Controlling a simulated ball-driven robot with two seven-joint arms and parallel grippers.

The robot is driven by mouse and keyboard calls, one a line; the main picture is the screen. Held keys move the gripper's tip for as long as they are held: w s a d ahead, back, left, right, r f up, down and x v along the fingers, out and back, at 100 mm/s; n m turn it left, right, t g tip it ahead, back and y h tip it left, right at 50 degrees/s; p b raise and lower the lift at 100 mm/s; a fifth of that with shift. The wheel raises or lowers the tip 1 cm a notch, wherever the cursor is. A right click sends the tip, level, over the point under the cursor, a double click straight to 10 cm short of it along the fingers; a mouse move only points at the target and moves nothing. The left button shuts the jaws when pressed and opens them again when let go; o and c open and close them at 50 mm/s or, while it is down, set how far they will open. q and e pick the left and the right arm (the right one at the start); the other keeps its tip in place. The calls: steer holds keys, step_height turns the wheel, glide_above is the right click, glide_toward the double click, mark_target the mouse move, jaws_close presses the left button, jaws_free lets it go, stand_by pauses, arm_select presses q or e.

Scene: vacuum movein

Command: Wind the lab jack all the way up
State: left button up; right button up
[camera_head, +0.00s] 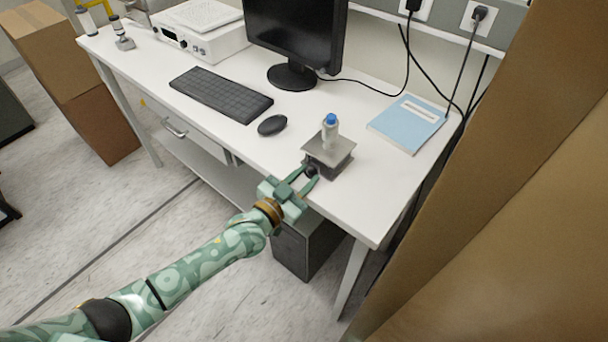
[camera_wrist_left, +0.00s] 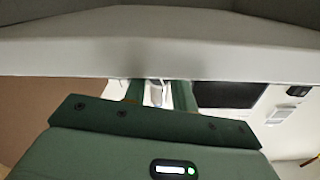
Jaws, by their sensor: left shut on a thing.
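The lab jack (camera_head: 329,154) stands on the white desk near its front edge, with a grey square top plate. A small bottle with a blue cap (camera_head: 330,130) stands upright on the plate. The jack's dark knob (camera_head: 311,171) faces the front edge. My left gripper (camera_head: 310,178) is at the knob, shut on it, with its green fingers on either side. In the left wrist view, the green fingers (camera_wrist_left: 158,92) reach past a pale edge; the knob itself is hidden there. My right gripper is in neither view.
On the white desk (camera_head: 385,185) are a mouse (camera_head: 272,125), a keyboard (camera_head: 221,94), a monitor (camera_head: 296,35) and a blue folder (camera_head: 406,123). Brown cardboard (camera_head: 510,190) fills the right side. A dark cabinet (camera_head: 306,246) stands under the desk, below my gripper.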

arm_select(q)
steer(key=o, duration=1)
steer(key=p+v, duration=0.2)
steer(key=v, duration=1.4)
steer(key=shift+s, duration=0.2)
steer(key=shift+a, duration=0.1)
